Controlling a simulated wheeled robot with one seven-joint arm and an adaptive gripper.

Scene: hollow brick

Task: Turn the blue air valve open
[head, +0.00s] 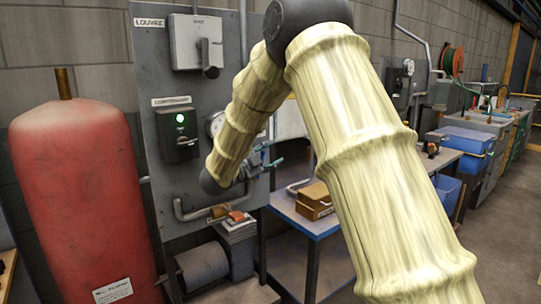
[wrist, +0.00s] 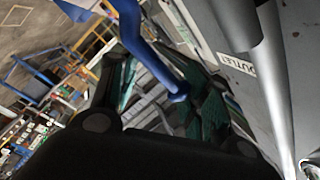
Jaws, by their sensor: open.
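The blue valve handle (wrist: 150,57) shows in the wrist view as a bent blue bar. It runs from the upper left down between the two fingers of my gripper (wrist: 163,78). My gripper is open, with dark fingers and green pads on both sides of the bar. I cannot tell whether either finger touches it. In the head view my gripper (head: 272,161) is close to the grey panel (head: 160,210), low on its right side. There my arm hides part of the panel, and I cannot make out the blue handle clearly.
A grey pipe (wrist: 272,85) and an OUTLET label (wrist: 238,65) are right of the fingers. A red tank (head: 75,200) stands left of the panel. A control box with a green light (head: 179,132) is on the panel. A workbench with a wooden box (head: 314,201) stands behind.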

